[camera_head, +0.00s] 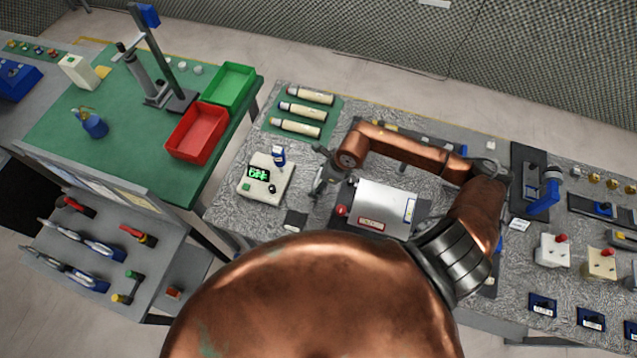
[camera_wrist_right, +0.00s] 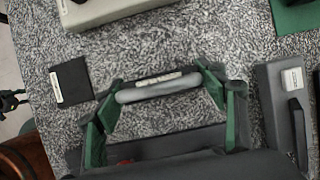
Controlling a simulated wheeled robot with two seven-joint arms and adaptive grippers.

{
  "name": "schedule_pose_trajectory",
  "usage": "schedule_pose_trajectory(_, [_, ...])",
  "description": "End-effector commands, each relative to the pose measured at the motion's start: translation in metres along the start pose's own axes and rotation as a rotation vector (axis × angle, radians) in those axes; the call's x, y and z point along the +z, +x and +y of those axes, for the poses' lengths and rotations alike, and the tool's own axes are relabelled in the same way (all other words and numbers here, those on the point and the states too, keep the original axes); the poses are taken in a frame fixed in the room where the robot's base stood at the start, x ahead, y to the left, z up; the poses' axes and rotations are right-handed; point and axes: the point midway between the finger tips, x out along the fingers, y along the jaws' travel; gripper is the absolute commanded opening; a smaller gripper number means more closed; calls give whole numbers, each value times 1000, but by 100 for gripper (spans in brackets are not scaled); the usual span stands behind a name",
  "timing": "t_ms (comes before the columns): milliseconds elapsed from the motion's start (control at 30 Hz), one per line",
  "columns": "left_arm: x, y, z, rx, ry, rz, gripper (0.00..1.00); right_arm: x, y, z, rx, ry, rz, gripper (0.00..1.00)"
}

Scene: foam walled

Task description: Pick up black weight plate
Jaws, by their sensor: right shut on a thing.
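The silver box (camera_head: 385,207) with a red knob stands close right of my right gripper. A blue-capped bottle (camera_head: 279,156) stands by the scale. Several cylinders lie on a green mat (camera_head: 272,119) behind. Red (camera_head: 197,132) and green bins stand on the left table.

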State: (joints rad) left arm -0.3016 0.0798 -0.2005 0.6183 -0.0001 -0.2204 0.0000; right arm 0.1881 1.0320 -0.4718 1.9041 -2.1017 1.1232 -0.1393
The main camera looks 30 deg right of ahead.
Motion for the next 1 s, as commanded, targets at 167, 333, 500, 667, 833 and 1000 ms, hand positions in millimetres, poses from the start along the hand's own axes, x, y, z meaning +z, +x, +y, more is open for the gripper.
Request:
schedule_pose_trajectory(167, [-2, 0, 0, 0, 0, 3, 40, 0, 0, -1, -2, 0, 1, 48])
schedule_pose_trajectory(333, [-4, 0, 0, 0, 0, 5, 40, 0, 0, -1, -2, 0, 1, 36])
schedule_pose_trajectory(500, [-4, 0, 0, 0, 0, 5, 40, 0, 0, -1, -2, 0, 1, 24])
schedule_pose_trajectory(667, [-4, 0, 0, 0, 0, 5, 40, 0, 0, -1, -3, 0, 1, 13])
schedule_pose_trajectory(833, [-4, 0, 0, 0, 0, 5, 40, 2, -1, -2, -4, -1, -4, 7])
schedule_pose_trajectory(1000, [-4, 0, 0, 0, 0, 5, 40, 2, -2, -2, -4, -1, -4, 7])
